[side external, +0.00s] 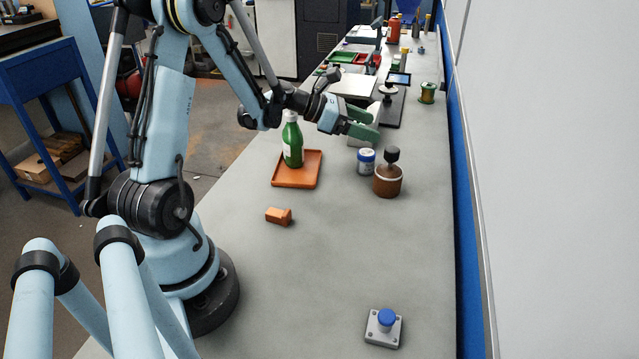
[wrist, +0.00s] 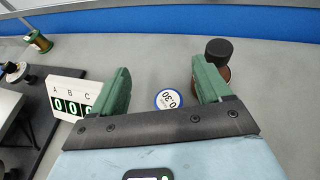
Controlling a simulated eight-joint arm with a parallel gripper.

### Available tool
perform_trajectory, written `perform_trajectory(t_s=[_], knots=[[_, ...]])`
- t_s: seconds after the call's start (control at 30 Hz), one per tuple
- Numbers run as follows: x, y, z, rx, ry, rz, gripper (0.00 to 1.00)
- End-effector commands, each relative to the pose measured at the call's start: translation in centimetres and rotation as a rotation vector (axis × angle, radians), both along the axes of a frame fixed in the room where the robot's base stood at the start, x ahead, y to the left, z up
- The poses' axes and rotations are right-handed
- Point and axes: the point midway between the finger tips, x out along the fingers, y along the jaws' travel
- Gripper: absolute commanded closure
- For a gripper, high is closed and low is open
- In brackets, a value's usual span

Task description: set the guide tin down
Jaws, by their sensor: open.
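A small tin (side external: 366,162) with a blue-rimmed white lid stands upright on the grey bench, left of a brown jar. In the wrist view its lid (wrist: 169,99), marked 0.30, shows between my two green fingers and below them. I take it for the guide tin. My gripper (side external: 376,124) is open and empty, above the bench and a little beyond the tin in the side view. In the wrist view the fingers (wrist: 160,68) are wide apart with nothing held between them. The tin's base is hidden in the wrist view.
The brown jar (side external: 388,181) with a black knob stands close beside the tin. An orange tray (side external: 298,178) holds a green bottle (side external: 292,143). An orange block (side external: 279,216) and a blue button (side external: 387,318) are nearer. A counter marked A B C (wrist: 70,103) is beside the left finger.

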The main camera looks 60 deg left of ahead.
Motion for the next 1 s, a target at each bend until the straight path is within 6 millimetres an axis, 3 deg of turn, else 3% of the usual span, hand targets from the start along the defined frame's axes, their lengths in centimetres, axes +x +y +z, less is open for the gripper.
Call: perform_trajectory(t_s=[0.4, 0.67, 0.9, 1.0], knots=[[0.0, 0.0, -4.0, 0.002, 0.000, -0.001, 0.23], [0.0, -0.1, -5.2, 0.002, 0.000, -0.002, 0.23], [0.0, 0.0, -7.8, 0.002, 0.000, -0.001, 0.23], [1.2, -0.7, -8.5, 0.002, 0.000, -0.005, 0.23]])
